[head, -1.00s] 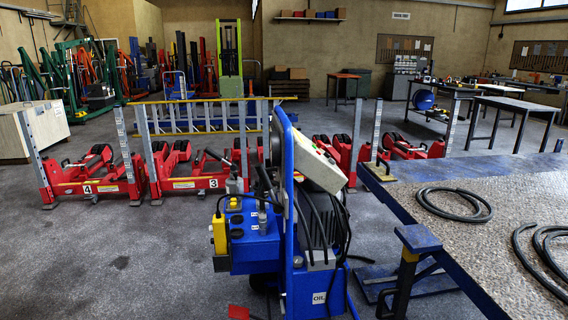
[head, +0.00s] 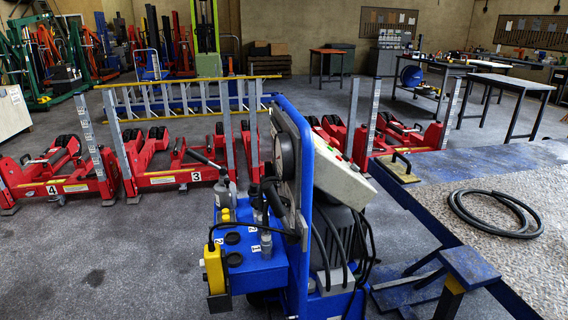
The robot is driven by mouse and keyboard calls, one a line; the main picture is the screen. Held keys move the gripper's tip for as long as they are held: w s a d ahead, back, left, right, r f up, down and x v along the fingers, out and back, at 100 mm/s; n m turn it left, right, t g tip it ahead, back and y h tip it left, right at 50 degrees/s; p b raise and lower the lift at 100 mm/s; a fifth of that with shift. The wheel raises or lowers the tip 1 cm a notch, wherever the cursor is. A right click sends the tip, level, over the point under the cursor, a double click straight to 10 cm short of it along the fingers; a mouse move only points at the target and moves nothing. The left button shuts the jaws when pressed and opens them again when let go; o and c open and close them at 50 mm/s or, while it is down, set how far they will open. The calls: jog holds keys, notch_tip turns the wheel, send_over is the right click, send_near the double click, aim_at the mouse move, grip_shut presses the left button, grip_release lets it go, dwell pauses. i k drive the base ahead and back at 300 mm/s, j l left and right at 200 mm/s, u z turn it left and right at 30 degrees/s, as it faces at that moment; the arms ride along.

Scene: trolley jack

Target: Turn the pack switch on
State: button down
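The blue hydraulic power pack (head: 302,240) stands upright in the lower middle of the head view, close to me. A pale control box (head: 343,180) is mounted at its top right, tilted. Small green and red spots show along the box's upper edge; which of them is the switch, and its position, I cannot tell. A round gauge (head: 285,158) faces left on the blue frame. A yellow pendant box (head: 214,268) hangs on the left of the tank. My gripper is not in view.
A worktop (head: 530,260) with a coiled black hose (head: 495,212) lies on the right. A blue-topped stand (head: 468,268) is close to the pack's right side. Red jacks (head: 60,172) and a yellow-edged ladder (head: 180,95) lie behind. Floor at lower left is clear.

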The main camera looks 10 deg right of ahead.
aim_at(269, 168)
jog(key=i+j+z, duration=0.3)
jog(key=i+j, duration=0.2)
jog(key=j, duration=0.15)
jog(key=i+j+u, duration=0.1)
jog(key=i+j, duration=0.15)
jog(key=j, duration=0.25)
jog(key=i+j+u, duration=0.1)
jog(key=i+j, duration=0.2)
jog(key=j, duration=0.2)
jog(key=i+j+u, duration=0.15)
jog(key=i+j, duration=0.15)
jog(key=j, duration=0.15)
